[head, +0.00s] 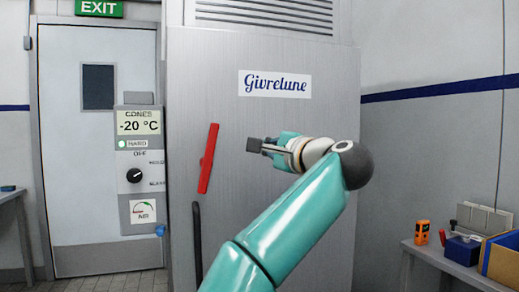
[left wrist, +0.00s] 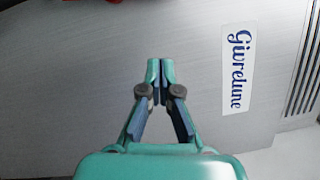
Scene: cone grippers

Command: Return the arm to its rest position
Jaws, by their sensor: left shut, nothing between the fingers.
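My teal left arm rises from the bottom of the head view, with its elbow or wrist joint to the right. My left gripper (head: 262,146) points left in front of the grey cabinet door (head: 270,195). In the left wrist view the left gripper (left wrist: 160,70) has its fingertips together with nothing between them. The grey door fills the background there. The red handle (head: 208,158) is left of the gripper and apart from it in the head view. My right gripper is not in view.
A control panel (head: 138,170) with a dial stands left of the cabinet, before a white door (head: 70,160). At the right, a table (head: 460,270) holds an orange device (head: 422,232), a blue box (head: 461,250) and a cardboard box (head: 503,260). A "Givrelune" label (head: 275,84) is on the cabinet.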

